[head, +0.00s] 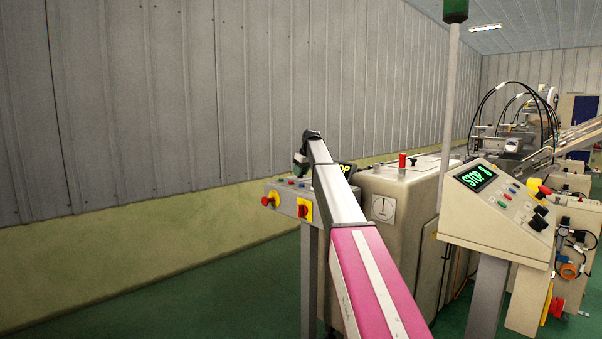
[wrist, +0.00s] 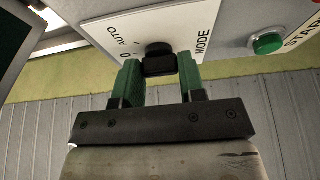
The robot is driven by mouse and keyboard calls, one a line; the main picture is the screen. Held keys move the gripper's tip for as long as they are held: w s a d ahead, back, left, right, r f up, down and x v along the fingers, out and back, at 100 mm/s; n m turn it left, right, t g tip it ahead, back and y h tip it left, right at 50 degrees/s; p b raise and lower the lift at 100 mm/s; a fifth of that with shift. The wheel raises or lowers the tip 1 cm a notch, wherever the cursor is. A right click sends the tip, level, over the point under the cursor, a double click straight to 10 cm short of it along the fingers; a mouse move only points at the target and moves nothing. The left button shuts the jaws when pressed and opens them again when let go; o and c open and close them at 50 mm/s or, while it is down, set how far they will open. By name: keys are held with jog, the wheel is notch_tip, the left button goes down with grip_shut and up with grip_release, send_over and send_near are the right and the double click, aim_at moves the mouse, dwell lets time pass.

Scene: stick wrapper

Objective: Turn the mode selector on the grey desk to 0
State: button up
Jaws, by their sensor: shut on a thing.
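The mode selector (wrist: 158,60) is a black knob on a white plate (wrist: 190,25) marked AUTO, 0 and MODE in the wrist view. My gripper (wrist: 159,74) has its two green fingers on either side of the knob, shut on it. The 0 mark lies just left of the knob, with AUTO above it. Which mark the knob points to is hard to tell. In the head view, the grey desk (head: 285,196) stands behind my arm, with my gripper (head: 299,164) over its top. The selector is hidden there.
A green button (wrist: 267,43) labelled START sits right of the plate. Red knobs on yellow (head: 304,210) are on the desk front. A beige console (head: 500,215) with a STOP display stands at the right, beside a cabinet (head: 405,195). The green floor at the left is clear.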

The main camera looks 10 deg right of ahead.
dwell(0.3)
jog(key=o, duration=0.9)
jog(key=shift+r, duration=0.15)
jog(key=v, duration=1)
jog(key=shift+r, duration=0.3)
jog(key=shift+s+d, duration=0.1)
jog(key=shift+s, duration=0.05)
